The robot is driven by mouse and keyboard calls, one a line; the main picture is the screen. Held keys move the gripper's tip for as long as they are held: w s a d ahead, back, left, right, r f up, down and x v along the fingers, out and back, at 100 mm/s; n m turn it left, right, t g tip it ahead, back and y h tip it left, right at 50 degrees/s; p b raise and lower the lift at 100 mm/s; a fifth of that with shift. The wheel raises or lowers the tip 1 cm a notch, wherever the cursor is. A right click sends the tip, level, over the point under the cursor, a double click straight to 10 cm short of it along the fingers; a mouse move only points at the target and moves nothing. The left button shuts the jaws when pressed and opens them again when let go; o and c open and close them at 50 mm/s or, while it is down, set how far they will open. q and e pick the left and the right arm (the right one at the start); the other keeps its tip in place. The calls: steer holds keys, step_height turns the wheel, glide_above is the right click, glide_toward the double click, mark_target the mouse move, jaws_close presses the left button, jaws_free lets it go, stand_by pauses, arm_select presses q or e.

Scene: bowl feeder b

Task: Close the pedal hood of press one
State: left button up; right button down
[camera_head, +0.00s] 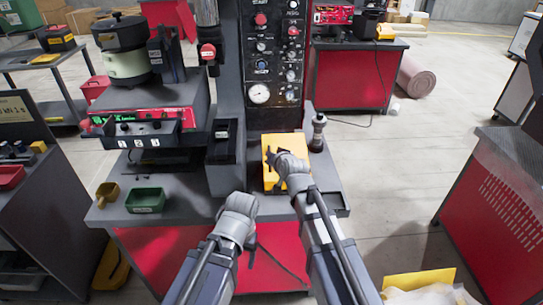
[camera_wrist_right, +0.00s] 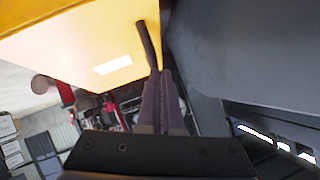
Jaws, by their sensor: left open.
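The yellow pedal hood (camera_head: 271,180) is at the front right of the press's grey table, below the control column. My right arm lies across it and hides much of it, so I cannot tell how far it is open. My right gripper (camera_head: 269,154) is at the hood; in the right wrist view its fingers (camera_wrist_right: 163,75) are together, close to the yellow surface (camera_wrist_right: 85,45). A dark rod (camera_wrist_right: 147,45) shows at the fingertips; I cannot tell whether it is held. My left gripper (camera_head: 224,132) is open, left of the hood, apart from it.
The control column (camera_head: 275,60) with knobs and a gauge stands behind the hood. A dark knobbed post (camera_head: 318,132) stands right of it. A green tray (camera_head: 145,200) and a yellow scoop (camera_head: 106,194) are at the table's left.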

steer(key=shift+s+r+p, duration=0.15)
steer(key=shift+r+p, duration=0.4)
steer(key=shift+r, duration=0.05)
steer(key=w+r+p+v, duration=0.1)
steer(key=r+p+v, duration=0.1)
steer(key=p+v, duration=0.5)
steer(key=v, duration=0.4)
steer(key=shift+s+a+r+p, duration=0.25)
steer(key=shift+s+a+p, duration=0.05)
steer(key=shift+s, duration=0.1)
steer(key=s+a+f+n+g+h, duration=0.1)
steer(key=s+a+f+n+g, duration=0.25)
steer(key=s+f+g, duration=0.45)
steer(key=s+d+f+n+g+h, duration=0.1)
steer(key=s+g, duration=0.1)
steer(key=s, duration=0.4)
steer(key=s+d+f+n+g+h, duration=0.2)
steer(key=s, duration=0.5)
steer(key=shift+d+f, duration=0.15)
steer(key=shift+f, duration=0.1)
